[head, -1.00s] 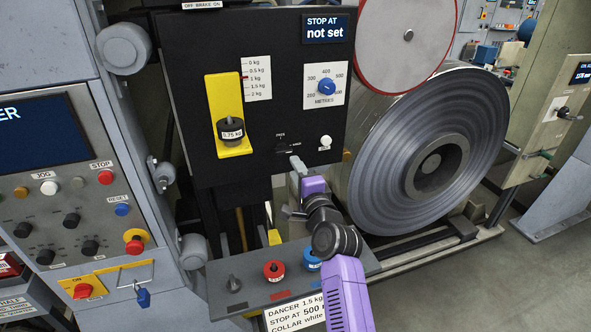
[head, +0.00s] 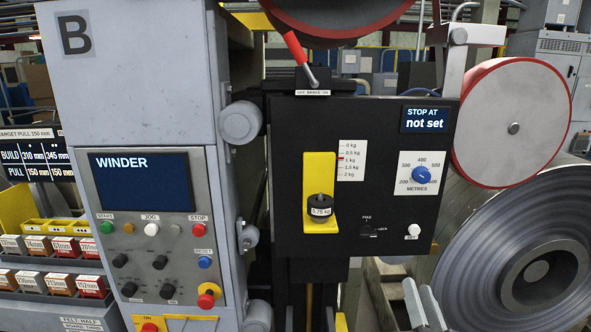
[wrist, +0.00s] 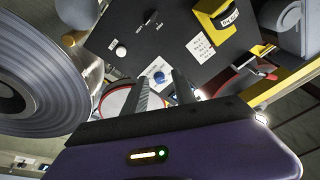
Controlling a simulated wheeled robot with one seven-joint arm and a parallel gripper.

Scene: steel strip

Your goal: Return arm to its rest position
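My gripper (head: 424,302) shows only as two grey fingers at the bottom of the head view, below the lower right part of the black control panel (head: 290,240). In the wrist view my gripper (wrist: 160,88) is open, its fingers apart with nothing held between them. The panel (wrist: 130,30) appears upside down beyond them. The blue metres dial (wrist: 158,77) shows around the fingers there. The rest of my arm is out of the head view.
The steel coil (head: 530,270) stands right of the panel; it also shows at left in the wrist view (wrist: 35,75). A red-rimmed disc (head: 513,128) sits above it. The winder cabinet (head: 140,60) stands left. A black weight (head: 320,208) rests on the yellow bracket (head: 320,170).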

